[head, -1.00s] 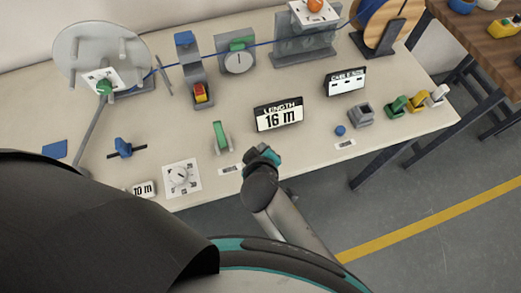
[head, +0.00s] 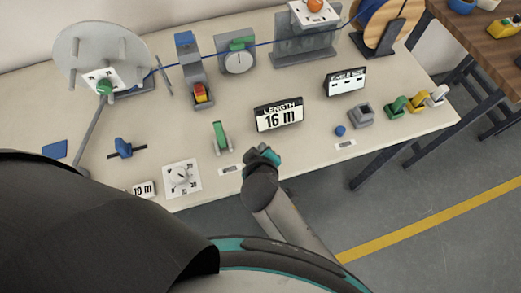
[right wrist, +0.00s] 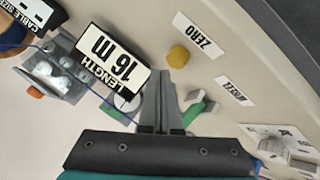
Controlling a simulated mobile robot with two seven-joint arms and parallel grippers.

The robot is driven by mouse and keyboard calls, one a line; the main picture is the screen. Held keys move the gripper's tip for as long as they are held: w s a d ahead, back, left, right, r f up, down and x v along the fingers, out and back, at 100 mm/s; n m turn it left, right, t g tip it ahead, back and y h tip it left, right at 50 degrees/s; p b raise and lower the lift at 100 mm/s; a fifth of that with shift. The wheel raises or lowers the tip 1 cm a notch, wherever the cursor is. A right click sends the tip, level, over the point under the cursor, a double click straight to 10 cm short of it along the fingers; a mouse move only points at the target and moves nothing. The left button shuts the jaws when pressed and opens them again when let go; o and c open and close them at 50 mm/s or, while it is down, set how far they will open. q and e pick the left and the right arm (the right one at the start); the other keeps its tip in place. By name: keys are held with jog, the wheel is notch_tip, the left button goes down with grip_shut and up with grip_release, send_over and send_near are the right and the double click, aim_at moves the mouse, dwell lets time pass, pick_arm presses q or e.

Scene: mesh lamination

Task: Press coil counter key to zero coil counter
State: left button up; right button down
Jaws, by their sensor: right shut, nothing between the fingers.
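The coil counter display (head: 278,116) reads LENGTH 16 m on the table and also shows upside down in the right wrist view (right wrist: 112,62). In that view a yellow round key (right wrist: 178,56) sits beside a ZERO label (right wrist: 198,35). I cannot make the key out in the head view, where my right gripper seems to cover it. My right gripper (head: 264,154) is shut and empty at the table's front edge, in front of the display. In the right wrist view its fingertips (right wrist: 160,78) appear just below the key, apart from it in the picture. My left gripper is not in view.
A green lever (head: 220,137) stands left of the gripper with a small label in front. A dial plate (head: 182,178) lies farther left. A blue knob (head: 340,131) and a grey block (head: 361,115) are right of the display.

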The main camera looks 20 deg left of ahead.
dwell(0.4)
jog(key=shift+f, duration=0.45)
jog(key=shift+f+b, duration=0.5)
jog(key=shift+f, duration=0.05)
dwell(0.6)
jog(key=shift+r, duration=0.1)
jog(key=shift+r+p, duration=0.9)
jog(key=shift+p, duration=0.25)
notch_tip(320, 180, up, 5)
jog(key=p, duration=0.5)
